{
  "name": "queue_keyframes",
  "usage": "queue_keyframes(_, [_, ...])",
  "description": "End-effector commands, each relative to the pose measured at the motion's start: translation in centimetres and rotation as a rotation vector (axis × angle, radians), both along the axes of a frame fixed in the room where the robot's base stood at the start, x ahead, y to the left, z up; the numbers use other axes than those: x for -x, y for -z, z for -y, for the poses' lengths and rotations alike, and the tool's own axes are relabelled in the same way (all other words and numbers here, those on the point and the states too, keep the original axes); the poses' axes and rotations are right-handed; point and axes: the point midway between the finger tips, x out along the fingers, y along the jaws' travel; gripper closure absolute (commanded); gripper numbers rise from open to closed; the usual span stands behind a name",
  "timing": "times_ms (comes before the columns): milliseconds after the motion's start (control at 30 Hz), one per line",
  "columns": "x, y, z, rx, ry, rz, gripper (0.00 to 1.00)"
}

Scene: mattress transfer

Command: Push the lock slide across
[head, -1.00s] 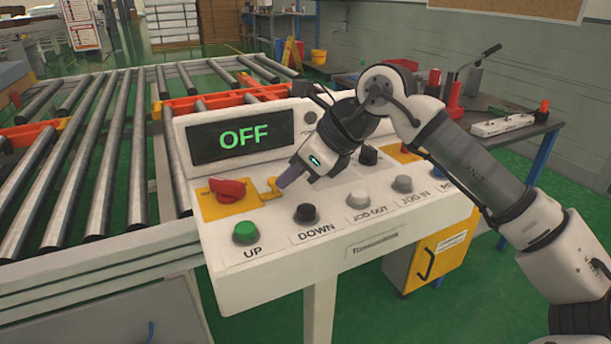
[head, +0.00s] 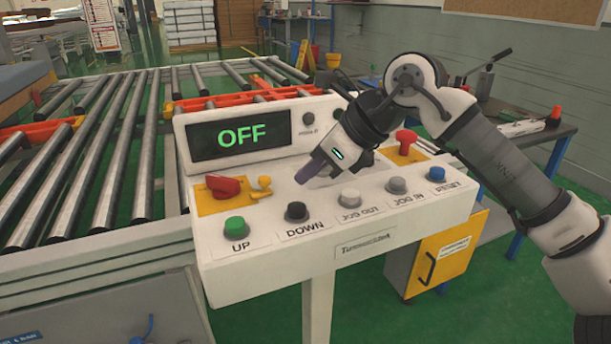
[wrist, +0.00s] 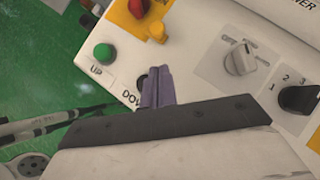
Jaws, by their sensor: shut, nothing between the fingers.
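The yellow lock slide (head: 262,186) sits on the left of the control panel, just right of the red rotary switch (head: 223,187) and its yellow plate. In the wrist view the yellow slide (wrist: 157,31) shows beyond my fingers, beside the red switch (wrist: 138,7). My gripper (head: 308,172) is shut and empty, with its purple fingers above the panel to the right of the slide and apart from it. In the wrist view the gripper (wrist: 157,86) partly hides the black DOWN button.
The panel (head: 320,240) carries a green UP button (head: 235,227), a black DOWN button (head: 297,211), grey jog buttons and a blue RESET button (head: 436,174). A display (head: 238,138) reads OFF. A second red switch (head: 405,140) is at the right. Rollers (head: 100,160) lie left.

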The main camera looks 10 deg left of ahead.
Motion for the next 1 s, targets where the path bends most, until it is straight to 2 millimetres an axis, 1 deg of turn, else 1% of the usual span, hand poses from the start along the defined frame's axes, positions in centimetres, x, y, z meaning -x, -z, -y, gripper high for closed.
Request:
queue_keyframes(33, [0.2,-1.1,0.9,-0.001,0.004,0.003,1.00])
queue_keyframes(200, [0.8,-3.9,3.3,0.000,0.003,0.002,1.00])
queue_keyframes(400, [1.2,-5.8,5.0,0.000,0.002,0.001,1.00])
queue_keyframes(600, [1.4,-6.3,5.4,0.000,0.001,0.001,1.00])
queue_keyframes(1000, [1.4,-6.3,5.4,0.000,0.001,0.001,1.00])
